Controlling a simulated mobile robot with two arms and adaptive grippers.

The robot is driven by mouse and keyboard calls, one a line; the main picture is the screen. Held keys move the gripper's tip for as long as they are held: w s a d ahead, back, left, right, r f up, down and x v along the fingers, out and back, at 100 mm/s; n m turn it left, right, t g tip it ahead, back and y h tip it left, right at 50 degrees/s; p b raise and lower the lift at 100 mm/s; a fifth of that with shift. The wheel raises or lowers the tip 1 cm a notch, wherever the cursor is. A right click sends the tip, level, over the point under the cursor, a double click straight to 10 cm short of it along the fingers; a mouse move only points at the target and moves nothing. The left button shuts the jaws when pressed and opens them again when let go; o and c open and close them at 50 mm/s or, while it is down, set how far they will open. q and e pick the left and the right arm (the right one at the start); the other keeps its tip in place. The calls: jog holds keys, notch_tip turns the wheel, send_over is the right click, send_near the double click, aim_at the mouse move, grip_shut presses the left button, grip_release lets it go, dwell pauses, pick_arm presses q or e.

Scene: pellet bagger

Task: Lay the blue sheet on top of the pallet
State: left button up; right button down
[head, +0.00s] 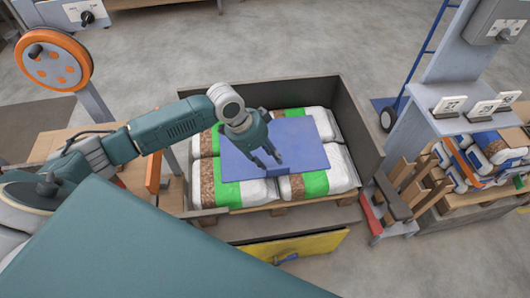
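The blue sheet (300,143) lies roughly flat on the white and green bags (327,184) stacked on the wooden pallet (277,209). The bags show around the sheet's edges on all sides. My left gripper (268,162) is above the sheet, pointing down, with its fingers apart and nothing visible between them. I cannot tell whether the fingertips touch the sheet. My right gripper is not in view.
A dark-walled bin (365,130) surrounds the pallet on the back and sides. A yellow panel (320,244) stands low in front. At right are a grey post with white cards (450,105) and a rack of bags (500,150). An orange handwheel (55,60) stands at left.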

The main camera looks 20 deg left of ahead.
pick_arm(q)
jog(key=shift+v, duration=1.65)
jog(key=shift+d, duration=0.15)
